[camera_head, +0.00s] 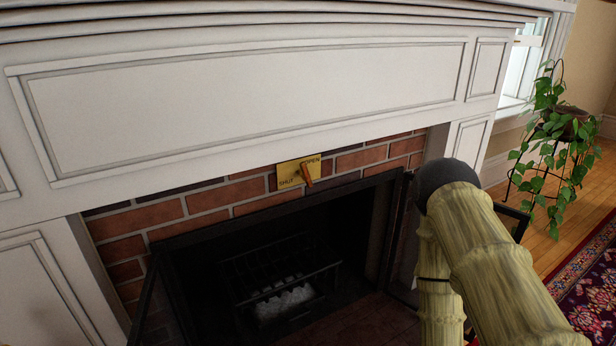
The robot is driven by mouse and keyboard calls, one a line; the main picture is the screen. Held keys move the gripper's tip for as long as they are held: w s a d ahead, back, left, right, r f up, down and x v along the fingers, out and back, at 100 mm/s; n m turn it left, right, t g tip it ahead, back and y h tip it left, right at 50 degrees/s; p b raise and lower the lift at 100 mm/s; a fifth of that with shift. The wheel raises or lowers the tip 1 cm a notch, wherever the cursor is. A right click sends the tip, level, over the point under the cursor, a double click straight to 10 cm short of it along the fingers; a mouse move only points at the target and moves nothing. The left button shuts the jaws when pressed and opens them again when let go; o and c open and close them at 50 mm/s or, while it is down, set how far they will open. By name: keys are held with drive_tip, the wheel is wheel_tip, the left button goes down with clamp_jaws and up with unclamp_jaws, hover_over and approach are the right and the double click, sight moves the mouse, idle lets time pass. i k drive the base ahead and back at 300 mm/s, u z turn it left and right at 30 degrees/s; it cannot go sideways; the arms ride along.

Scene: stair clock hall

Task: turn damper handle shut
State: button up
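The damper handle (307,175) is a small orange-brown lever on a brass plate (284,172). The plate is set on the brick strip above the firebox opening. It reads SHUT at its lower left and OPEN at its upper right. The lever appears to slant down near the plate's right side, nearer the OPEN end than the SHUT word; its exact angle is hard to tell. My arm shows at the right, with a bent dark joint, and nothing of it touches the handle. My gripper is not in view.
A white mantel (250,100) overhangs the bricks (160,212). Dark fireplace doors (385,230) stand open beside the firebox, which holds a grate (285,275). A potted plant (555,140) stands at the right near a patterned rug (590,275). The space before the plate looks clear.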

sight(303, 172)
drive_tip(key=z, duration=1.75)
drive_tip(key=k, duration=1)
drive_tip(key=u, duration=1.6)
drive_tip(key=i, duration=0.5)
drive_tip(key=u, duration=0.05)
